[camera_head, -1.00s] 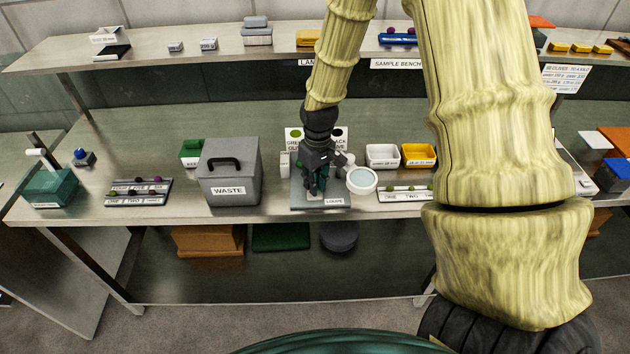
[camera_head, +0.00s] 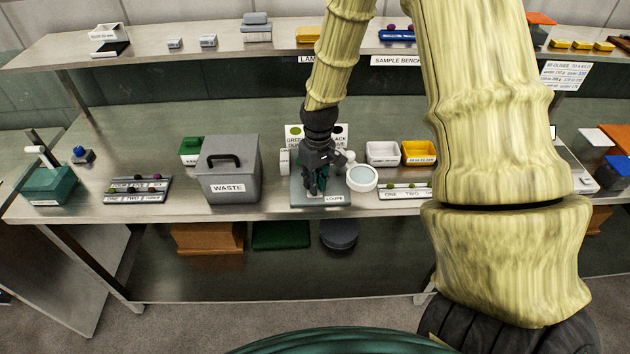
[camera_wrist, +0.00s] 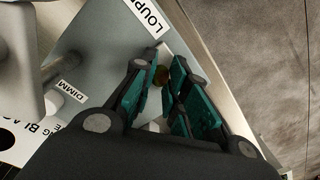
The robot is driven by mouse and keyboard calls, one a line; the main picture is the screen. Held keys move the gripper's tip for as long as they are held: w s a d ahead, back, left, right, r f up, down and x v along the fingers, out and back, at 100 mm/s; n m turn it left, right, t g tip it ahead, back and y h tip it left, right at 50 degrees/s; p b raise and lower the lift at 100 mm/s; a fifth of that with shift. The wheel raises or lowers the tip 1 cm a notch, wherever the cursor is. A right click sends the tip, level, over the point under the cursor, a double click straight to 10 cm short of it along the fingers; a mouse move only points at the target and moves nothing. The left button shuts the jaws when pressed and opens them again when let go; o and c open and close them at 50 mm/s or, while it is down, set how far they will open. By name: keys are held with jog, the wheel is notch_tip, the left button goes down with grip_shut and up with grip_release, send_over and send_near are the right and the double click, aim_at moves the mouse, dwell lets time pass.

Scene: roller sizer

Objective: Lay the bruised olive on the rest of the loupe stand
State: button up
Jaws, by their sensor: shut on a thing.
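The loupe stand has a grey-blue base plate (camera_head: 300,199) with a LOUPE label and a round pale lens (camera_head: 362,178) on its right. My gripper (camera_head: 318,188) points down over this plate, left of the lens. The plate (camera_wrist: 110,45) also shows there behind the fingers. My fingers hide the rest, and I cannot tell whether the olive touches it. No bruise can be made out.
A grey WASTE bin (camera_head: 228,170) stands close to the left of the stand. White (camera_head: 382,153) and yellow (camera_head: 418,153) trays are at the right, with a numbered olive rack (camera_head: 405,194) in front. A sign (camera_head: 294,140) stands behind my gripper.

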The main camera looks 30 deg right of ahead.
jog(key=shift+f, duration=0.2)
dwell(0.3)
jog(key=o, duration=0.7)
jog(key=shift+r, duration=0.1)
jog(key=r, duration=1.1)
jog(key=shift+d+r, duration=0.4)
